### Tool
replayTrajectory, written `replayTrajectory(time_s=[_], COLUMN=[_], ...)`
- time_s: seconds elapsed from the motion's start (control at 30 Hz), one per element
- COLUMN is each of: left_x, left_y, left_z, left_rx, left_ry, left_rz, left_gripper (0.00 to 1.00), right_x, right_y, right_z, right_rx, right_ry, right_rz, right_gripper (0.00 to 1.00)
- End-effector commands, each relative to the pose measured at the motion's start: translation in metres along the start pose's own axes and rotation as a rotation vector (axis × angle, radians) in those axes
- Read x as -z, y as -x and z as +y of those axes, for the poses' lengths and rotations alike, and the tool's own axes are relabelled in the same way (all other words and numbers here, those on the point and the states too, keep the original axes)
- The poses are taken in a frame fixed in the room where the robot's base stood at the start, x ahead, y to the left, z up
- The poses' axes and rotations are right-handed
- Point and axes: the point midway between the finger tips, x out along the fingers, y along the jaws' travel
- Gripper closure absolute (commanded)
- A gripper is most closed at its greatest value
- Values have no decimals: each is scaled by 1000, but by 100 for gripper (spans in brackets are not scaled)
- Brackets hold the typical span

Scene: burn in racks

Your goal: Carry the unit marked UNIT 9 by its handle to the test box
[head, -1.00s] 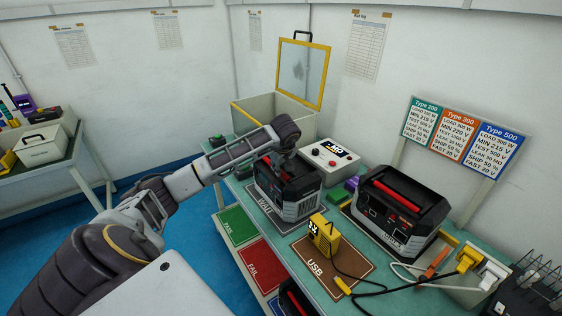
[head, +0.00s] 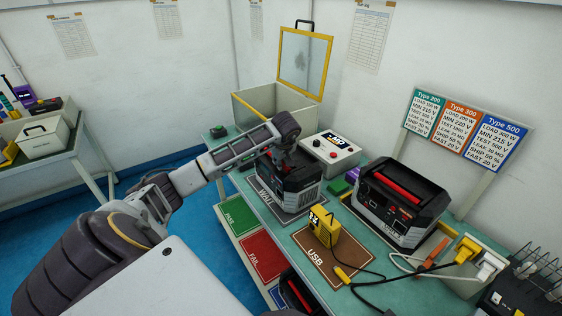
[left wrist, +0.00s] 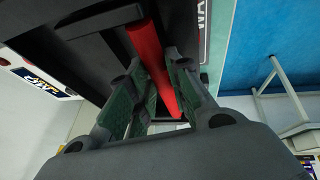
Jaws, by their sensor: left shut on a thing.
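A black and grey unit (head: 300,192) stands at the WAIT mat (head: 262,197) in the head view; I cannot read its number. My left gripper (head: 281,158) reaches down onto its top. In the left wrist view the fingers (left wrist: 150,95) are shut around its red handle (left wrist: 150,50). I see no clear gap under the unit. The test box (head: 250,118), a pale open box with its yellow-framed clear lid (head: 305,62) raised, stands at the back beyond the arm. My right gripper is not in view.
A second black unit (head: 392,222) with a red handle stands to the right. A button box (head: 331,150), a yellow meter (head: 322,228) on the USB mat (head: 322,262) and cables lie close by. Green PASS (head: 238,214) and red FAIL (head: 262,257) areas lie lower in front.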

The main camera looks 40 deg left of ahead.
Motion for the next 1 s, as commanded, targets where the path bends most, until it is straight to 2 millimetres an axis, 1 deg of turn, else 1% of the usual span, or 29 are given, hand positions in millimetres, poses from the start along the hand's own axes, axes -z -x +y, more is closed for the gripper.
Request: replayTrajectory(time_s=[0.27, 0.6, 0.93, 0.97, 1.0], left_x=[1, 7, 7, 7, 7], left_y=[2, 15, 15, 15, 15], left_z=[1, 6, 6, 6, 6], left_rx=[-1, -3, -4, -4, -4], left_ry=[0, 2, 2, 2, 2], left_rz=[1, 3, 2, 2, 2], left_gripper=[95, 95, 95, 85, 85], right_x=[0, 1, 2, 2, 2], right_y=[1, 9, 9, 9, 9], right_z=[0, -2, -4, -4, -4], right_rx=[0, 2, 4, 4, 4], right_ry=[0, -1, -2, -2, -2], right_rz=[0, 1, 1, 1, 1], right_gripper=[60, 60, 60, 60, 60])
